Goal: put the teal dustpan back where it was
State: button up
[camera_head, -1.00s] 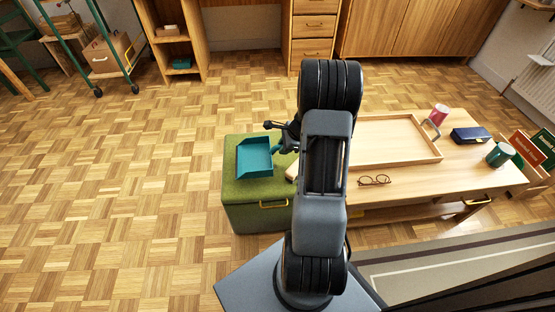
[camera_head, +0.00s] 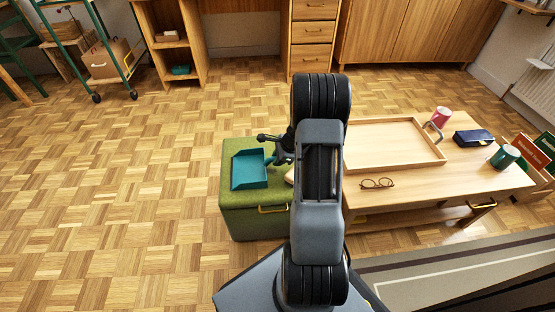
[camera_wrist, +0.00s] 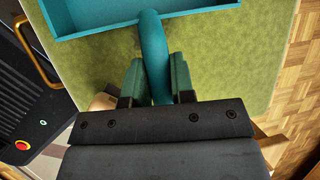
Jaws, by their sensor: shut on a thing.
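The teal dustpan (camera_head: 250,169) is over the top of the green storage box (camera_head: 252,208) at the left of the low table. I cannot tell whether it rests on the box top or hangs just above it. In the wrist view, the dustpan's handle (camera_wrist: 154,58) runs between the two fingers of my gripper (camera_wrist: 153,80), which is shut on it. The dustpan's tray lies beyond the fingers, cut off by the top of that view. In the head view my gripper (camera_head: 278,152) is partly hidden behind my arm.
The parquet floor (camera_head: 120,190) left of the box is clear.

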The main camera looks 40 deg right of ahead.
jog(key=o, duration=0.9)
jog(key=shift+f, duration=0.1)
jog(key=shift+c, duration=0.2)
jog(key=p+v, duration=0.5)
jog(key=v, duration=0.7)
jog(key=s+a+r+n+g, duration=0.1)
jog(key=a+r+n, duration=0.4)
jog(key=a, duration=0.2)
jog(key=s+a+r+n, duration=0.1)
jog(key=a+r+n, duration=0.3)
jog(key=a+n, duration=0.25)
jog(key=s+a+r+n+h, duration=0.3)
jog(key=s+a+r+n, duration=0.2)
jog(key=s+a+n, duration=0.5)
jog(key=shift+a+n, duration=0.25)
jog(key=shift+n, duration=0.7)
jog(key=shift+r, duration=0.15)
